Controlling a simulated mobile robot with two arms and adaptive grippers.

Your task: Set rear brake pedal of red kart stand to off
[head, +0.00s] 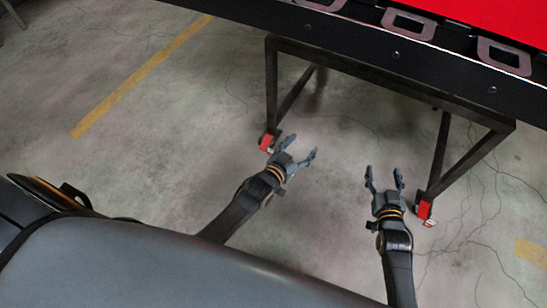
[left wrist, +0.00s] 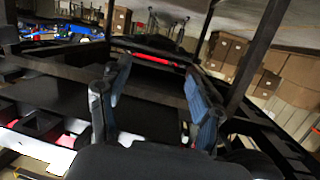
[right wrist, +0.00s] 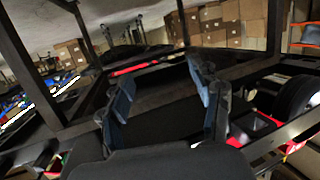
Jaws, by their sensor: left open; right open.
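The red kart stand (head: 277,95) is a dark metal frame under a red and black kart body. A red caster piece (head: 267,142) shows at the foot of its left leg, and another red caster piece (head: 424,210) at the foot of its right leg. Which one is the rear brake, and how its pedal is set, is too small to tell. My left gripper (head: 302,147) is open and empty, just right of the left caster. My right gripper (head: 384,175) is open and empty, left of the right caster. Both also show open in the left wrist view (left wrist: 156,75) and right wrist view (right wrist: 160,75).
The kart's black edge (head: 395,55) overhangs the stand at the top right. Concrete floor (head: 170,140) with yellow lines is clear to the left and between the legs. Cardboard boxes (left wrist: 228,55) stand in the background of the wrist views.

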